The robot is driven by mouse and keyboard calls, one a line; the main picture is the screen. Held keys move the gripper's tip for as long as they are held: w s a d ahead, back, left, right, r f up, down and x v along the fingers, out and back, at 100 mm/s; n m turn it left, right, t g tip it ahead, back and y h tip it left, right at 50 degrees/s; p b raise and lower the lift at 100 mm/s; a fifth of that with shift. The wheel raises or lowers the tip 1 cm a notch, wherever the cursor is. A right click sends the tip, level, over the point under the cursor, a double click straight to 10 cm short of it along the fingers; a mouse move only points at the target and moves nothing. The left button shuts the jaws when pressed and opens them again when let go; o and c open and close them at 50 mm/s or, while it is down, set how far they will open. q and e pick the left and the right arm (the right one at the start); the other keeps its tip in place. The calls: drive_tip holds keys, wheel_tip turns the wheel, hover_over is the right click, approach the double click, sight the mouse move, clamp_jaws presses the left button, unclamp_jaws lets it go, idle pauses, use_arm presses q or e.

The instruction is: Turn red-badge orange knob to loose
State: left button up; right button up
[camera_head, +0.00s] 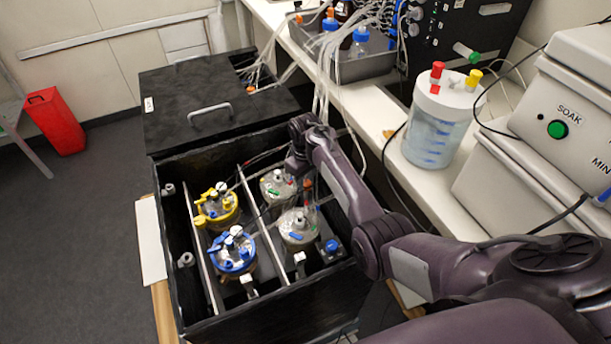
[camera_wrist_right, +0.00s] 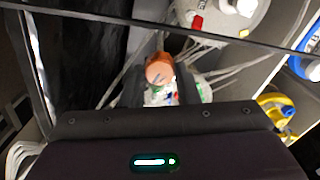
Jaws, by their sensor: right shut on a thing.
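The orange knob (camera_wrist_right: 159,69), with a dark mark on its face, shows between the dark fingers of my right gripper (camera_wrist_right: 160,88) in the right wrist view. The fingers are closed against its sides; their exact contact is partly hidden. In the head view my right gripper (camera_head: 301,170) reaches down into the black shaker box, beside the vessels at its right side. A red badge (camera_wrist_right: 197,23) shows on a pale vessel top above the knob in the wrist view. My left gripper is not in view.
The open black shaker box (camera_head: 260,307) holds a yellow-ringed vessel (camera_head: 217,208), a blue-ringed vessel (camera_head: 232,252) and two clear-topped vessels (camera_head: 298,228). Thin tubes and metal rails run close around my gripper. A white bench (camera_head: 372,115) with a large jug (camera_head: 436,125) stands right.

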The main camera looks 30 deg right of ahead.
drive_tip(key=n+p, duration=0.1)
drive_tip(key=n, duration=0.1)
drive_tip(key=shift+r+n+p, duration=0.1)
drive_tip(key=shift+n+p, duration=0.2)
drive_tip(key=shift+n, duration=0.1)
drive_tip(key=n+p, duration=0.1)
drive_tip(key=n, duration=0.1)
drive_tip(key=shift+n, duration=0.4)
drive_tip(key=n, duration=0.2)
drive_tip(key=shift+a+n, duration=0.1)
drive_tip(key=shift+n, duration=0.2)
drive_tip(key=n, duration=0.2)
drive_tip(key=shift+s+n, duration=0.1)
drive_tip(key=shift+n, duration=0.3)
drive_tip(key=n, duration=0.4)
drive_tip(key=shift+f, duration=0.25)
drive_tip(key=n+b, duration=0.1)
drive_tip(key=n, duration=0.2)
drive_tip(key=shift+s, duration=0.1)
drive_tip(key=shift+n+b, duration=0.95)
drive_tip(key=shift+n, duration=0.75)
drive_tip(key=shift+s, duration=0.1)
